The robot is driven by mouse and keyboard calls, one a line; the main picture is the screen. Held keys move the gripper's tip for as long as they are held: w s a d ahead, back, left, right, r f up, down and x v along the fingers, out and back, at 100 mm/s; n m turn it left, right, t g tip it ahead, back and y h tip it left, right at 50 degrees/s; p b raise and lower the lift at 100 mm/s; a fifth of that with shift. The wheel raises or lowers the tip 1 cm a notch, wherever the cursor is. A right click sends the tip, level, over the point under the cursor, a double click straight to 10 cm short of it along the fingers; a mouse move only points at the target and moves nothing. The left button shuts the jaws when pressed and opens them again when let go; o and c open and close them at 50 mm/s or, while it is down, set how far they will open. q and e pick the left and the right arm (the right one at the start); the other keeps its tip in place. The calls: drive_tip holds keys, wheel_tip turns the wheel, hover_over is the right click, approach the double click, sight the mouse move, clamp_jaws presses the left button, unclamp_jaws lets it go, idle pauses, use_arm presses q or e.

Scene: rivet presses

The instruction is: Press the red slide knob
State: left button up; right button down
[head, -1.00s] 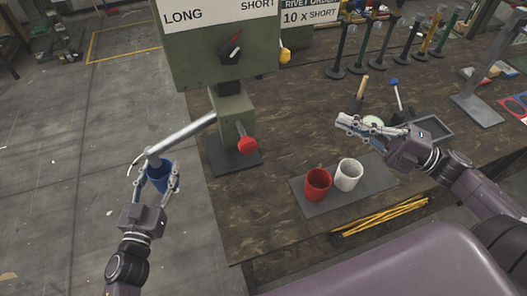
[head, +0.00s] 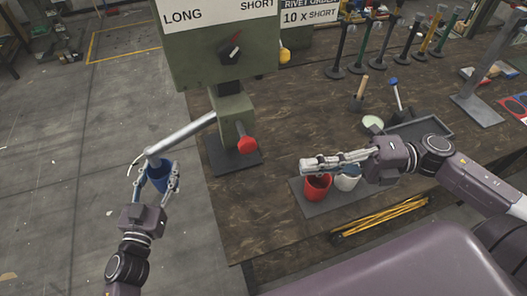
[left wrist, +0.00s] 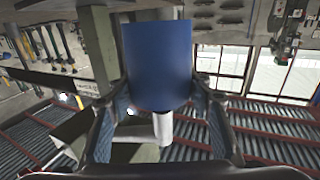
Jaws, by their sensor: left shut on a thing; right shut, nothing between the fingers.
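The red slide knob (head: 246,146) sticks out of the front of the green rivet press (head: 219,50), low on its column. The blue piece (left wrist: 157,62) fills the middle of the left wrist view between the fingers. My right gripper (head: 305,165) is shut and empty. It points left, over the red and white cups, to the right of and nearer than the red knob, apart from it.
A red cup (head: 317,190) and a partly hidden white cup (head: 347,182) stand on a dark mat (head: 318,209). Yellow sticks (head: 385,217) lie at the table's front. A grey tray (head: 440,128) and several upright tools stand further right. Bare table lies between knob and mat.

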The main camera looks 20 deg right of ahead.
sight(241, 130)
drive_tip(key=w+a, duration=0.6)
drive_tip(key=a, duration=0.2)
drive_tip(key=shift+w+a, duration=0.1)
idle(0.4)
use_arm(q)
drive_tip(key=shift+r, duration=0.1)
use_arm(e)
drive_tip(key=w, duration=0.4)
drive_tip(key=shift+r, duration=0.1)
idle(0.3)
